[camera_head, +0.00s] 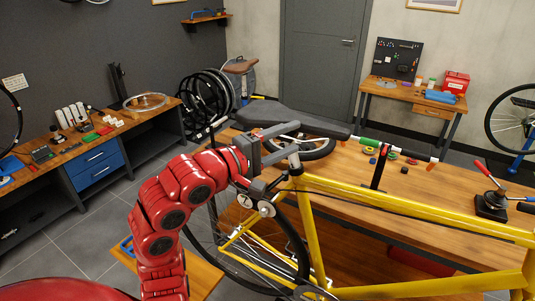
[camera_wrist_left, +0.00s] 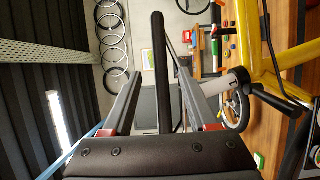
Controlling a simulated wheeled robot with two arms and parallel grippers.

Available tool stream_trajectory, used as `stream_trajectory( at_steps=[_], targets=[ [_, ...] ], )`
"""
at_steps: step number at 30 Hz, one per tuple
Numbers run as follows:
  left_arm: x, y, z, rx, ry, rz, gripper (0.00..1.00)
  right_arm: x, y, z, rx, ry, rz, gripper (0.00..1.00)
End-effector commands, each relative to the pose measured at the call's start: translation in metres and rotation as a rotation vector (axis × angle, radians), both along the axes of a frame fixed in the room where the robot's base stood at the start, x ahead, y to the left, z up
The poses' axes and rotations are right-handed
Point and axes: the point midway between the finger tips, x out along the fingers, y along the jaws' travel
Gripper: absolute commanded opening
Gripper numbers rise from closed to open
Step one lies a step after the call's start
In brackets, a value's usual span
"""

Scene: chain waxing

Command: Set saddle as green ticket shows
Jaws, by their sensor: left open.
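The black saddle (camera_head: 325,124) sits on top of the seat post (camera_head: 295,166) of the yellow bike (camera_head: 380,200), its longer end pointing right in the head view. In the left wrist view a thin black bar, apparently the saddle edge-on (camera_wrist_left: 161,75), stands between the two spread fingers (camera_wrist_left: 160,95), with a visible gap on each side. I cannot make out a green ticket for certain.
A wooden workbench (camera_head: 450,190) lies behind the bike, with a red-handled tool (camera_head: 490,203) and small coloured parts. A left bench (camera_head: 100,138) holds tools and a small green item (camera_head: 84,127). A far table (camera_head: 393,88) carries a red box (camera_head: 456,81).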

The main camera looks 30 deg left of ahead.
Motion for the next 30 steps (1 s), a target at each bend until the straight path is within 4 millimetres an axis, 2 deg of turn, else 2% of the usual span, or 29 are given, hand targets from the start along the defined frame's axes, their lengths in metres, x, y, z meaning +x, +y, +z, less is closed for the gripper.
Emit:
stream_trajectory(
  at_steps=[4,6,12,30],
  targets=[
    [-0.022,0.012,-0.002,-0.002,0.000,0.003,0.59,0.000,0.000,-0.008,0.000,0.000,0.000,0.50],
    [-0.031,0.017,-0.006,0.000,-0.004,0.004,0.59,0.000,0.000,-0.023,0.000,0.000,0.000,0.50],
    [-0.046,0.023,-0.003,0.000,0.000,0.003,0.59,0.000,0.000,-0.035,0.000,0.000,0.000,0.50],
    [-0.048,0.022,0.000,0.000,0.001,0.000,0.59,0.000,0.000,-0.035,0.000,0.000,0.000,0.50]
  ],
)
